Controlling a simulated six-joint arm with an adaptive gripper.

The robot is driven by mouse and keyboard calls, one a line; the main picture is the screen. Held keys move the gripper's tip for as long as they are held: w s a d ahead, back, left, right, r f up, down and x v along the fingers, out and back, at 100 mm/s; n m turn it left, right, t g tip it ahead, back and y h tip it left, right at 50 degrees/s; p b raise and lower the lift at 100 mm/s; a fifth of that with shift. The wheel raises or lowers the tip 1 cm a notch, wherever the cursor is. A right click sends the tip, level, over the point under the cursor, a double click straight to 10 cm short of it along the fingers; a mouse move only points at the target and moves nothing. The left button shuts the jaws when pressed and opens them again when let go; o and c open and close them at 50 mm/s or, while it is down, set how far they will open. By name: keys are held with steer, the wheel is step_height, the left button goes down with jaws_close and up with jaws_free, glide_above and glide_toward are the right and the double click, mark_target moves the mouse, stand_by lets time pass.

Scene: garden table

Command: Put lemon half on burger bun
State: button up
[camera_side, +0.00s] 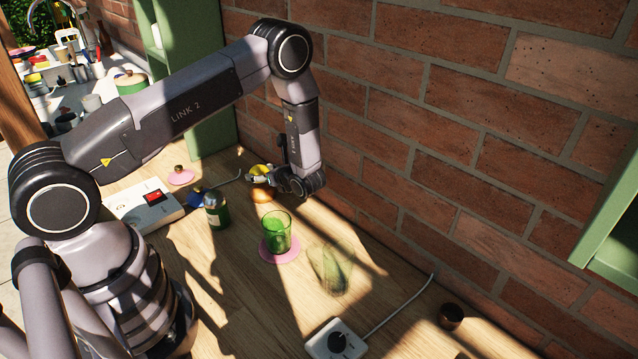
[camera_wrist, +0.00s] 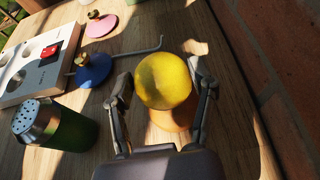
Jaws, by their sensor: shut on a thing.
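The yellow lemon half (camera_side: 260,171) is between the fingers of my gripper (camera_side: 262,180), near the brick wall. In the wrist view the lemon half (camera_wrist: 163,81) shows as a round yellow shape, and my gripper (camera_wrist: 163,88) is shut on it with one finger on each side. The orange-brown burger bun (camera_side: 263,195) lies on the table just below the lemon half. In the wrist view the bun (camera_wrist: 170,119) is mostly hidden behind the lemon half. I cannot tell whether the two touch.
A green shaker with a metal top (camera_side: 216,210) stands left of the bun. A green glass (camera_side: 276,232) on a pink coaster and a clear glass (camera_side: 336,268) stand in front. A white panel with a red switch (camera_side: 145,207) is at left. The brick wall (camera_side: 430,130) is close behind.

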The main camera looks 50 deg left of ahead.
mark_target(264, 189)
steer(key=shift+f, duration=1.7)
steer(key=shift+f, duration=0.1)
steer(key=o, duration=1.2)
steer(key=shift+c, duration=0.2)
